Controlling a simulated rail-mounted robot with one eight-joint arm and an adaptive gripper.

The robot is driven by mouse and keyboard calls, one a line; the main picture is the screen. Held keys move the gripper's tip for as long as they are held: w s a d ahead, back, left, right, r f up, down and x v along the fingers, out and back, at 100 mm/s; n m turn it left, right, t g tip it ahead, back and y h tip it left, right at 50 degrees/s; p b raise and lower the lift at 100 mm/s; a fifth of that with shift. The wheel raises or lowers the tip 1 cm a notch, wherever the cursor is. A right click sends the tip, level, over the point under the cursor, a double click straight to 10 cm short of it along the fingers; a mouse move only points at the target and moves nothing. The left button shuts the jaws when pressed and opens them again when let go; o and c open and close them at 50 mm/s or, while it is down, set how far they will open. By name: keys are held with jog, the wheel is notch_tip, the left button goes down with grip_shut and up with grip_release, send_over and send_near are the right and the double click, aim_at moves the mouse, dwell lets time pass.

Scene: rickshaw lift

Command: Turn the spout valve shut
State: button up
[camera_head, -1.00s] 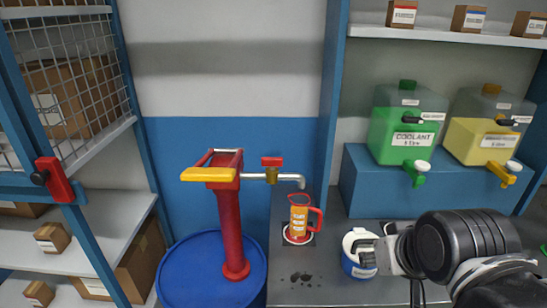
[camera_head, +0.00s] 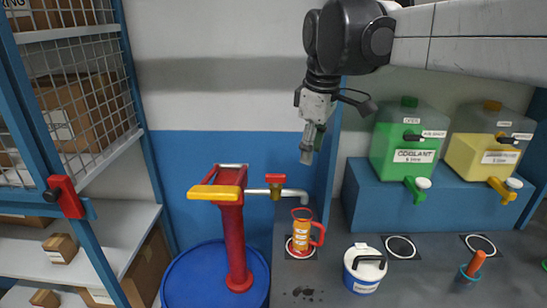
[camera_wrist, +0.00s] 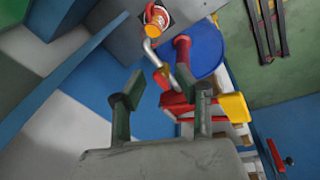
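The spout valve (camera_head: 275,179) is a small red handle on a brass body, set on the grey spout (camera_head: 295,194) of the red pump (camera_head: 236,235). Its red handle points up from the pipe. In the wrist view the valve (camera_wrist: 163,77) shows beyond my fingers, near the spout. My gripper (camera_head: 308,155) hangs pointing down, above and to the right of the valve, touching nothing. In the wrist view my gripper (camera_wrist: 160,95) has its two fingers spread apart with nothing between them. An orange jug (camera_head: 302,232) stands under the spout's end.
The pump stands on a blue drum (camera_head: 190,270). A white and blue tub (camera_head: 364,268) stands right of the jug. Green (camera_head: 405,145) and yellow (camera_head: 486,155) canisters sit on a blue ledge. The pump's yellow handle (camera_head: 214,192) is left of the valve.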

aim_at(276, 174)
jog(key=w+a+r+n+g+p, duration=0.1)
jog(key=w+a+r+n+g, duration=0.1)
jog(key=w+a+n, duration=0.45)
jog(key=shift+m, duration=0.65)
jog(key=f, duration=0.9)
jog(key=w+a+f+p, duration=0.1)
jog(key=f, duration=0.3)
jog(key=shift+w+f, duration=0.1)
jog(key=shift+f, duration=0.15)
grip_shut()
